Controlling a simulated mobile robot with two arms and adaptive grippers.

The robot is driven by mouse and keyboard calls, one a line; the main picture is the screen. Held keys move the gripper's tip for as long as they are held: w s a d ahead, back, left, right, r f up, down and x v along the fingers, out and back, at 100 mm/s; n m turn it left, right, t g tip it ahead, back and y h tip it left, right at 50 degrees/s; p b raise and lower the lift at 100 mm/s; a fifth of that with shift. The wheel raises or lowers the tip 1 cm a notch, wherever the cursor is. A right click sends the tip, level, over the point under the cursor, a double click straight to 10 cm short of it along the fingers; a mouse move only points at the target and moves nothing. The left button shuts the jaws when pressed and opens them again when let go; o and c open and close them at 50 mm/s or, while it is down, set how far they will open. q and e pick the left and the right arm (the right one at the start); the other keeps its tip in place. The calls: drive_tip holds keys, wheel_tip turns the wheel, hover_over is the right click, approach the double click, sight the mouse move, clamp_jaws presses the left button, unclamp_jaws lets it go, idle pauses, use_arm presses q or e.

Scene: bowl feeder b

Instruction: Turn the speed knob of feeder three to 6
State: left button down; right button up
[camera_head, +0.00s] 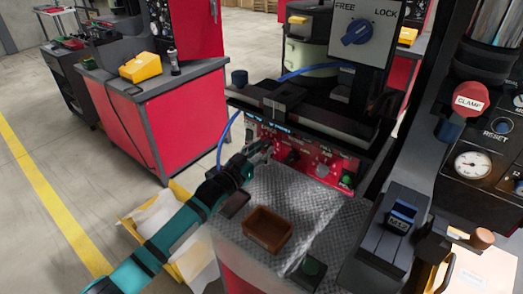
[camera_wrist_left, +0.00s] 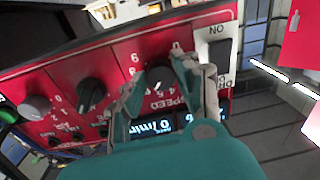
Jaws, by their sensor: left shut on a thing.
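The red control panel (camera_head: 308,160) of the feeder in front of me shows in the head view. My left gripper (camera_head: 268,149) reaches its left part from the front. In the left wrist view, the fingers of my left gripper (camera_wrist_left: 160,85) are closed around the dark speed knob (camera_wrist_left: 158,76), above the SPEED label. Scale digits show around the knob, but the fingers hide part of the scale and I cannot read its pointer. A lit display (camera_wrist_left: 155,127) sits beside the label. My right gripper is not in view.
A brown tray (camera_head: 267,229) stands on the metal plate below the panel. A FREE/LOCK box (camera_head: 362,32) rises behind.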

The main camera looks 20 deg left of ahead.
use_arm(q)
drive_tip(key=shift+f, duration=0.2)
idle(0.4)
drive_tip(key=c, duration=1)
unclamp_jaws()
drive_tip(key=shift+r, duration=0.1)
drive_tip(key=shift+s, duration=0.1)
drive_tip(key=v, duration=1.2)
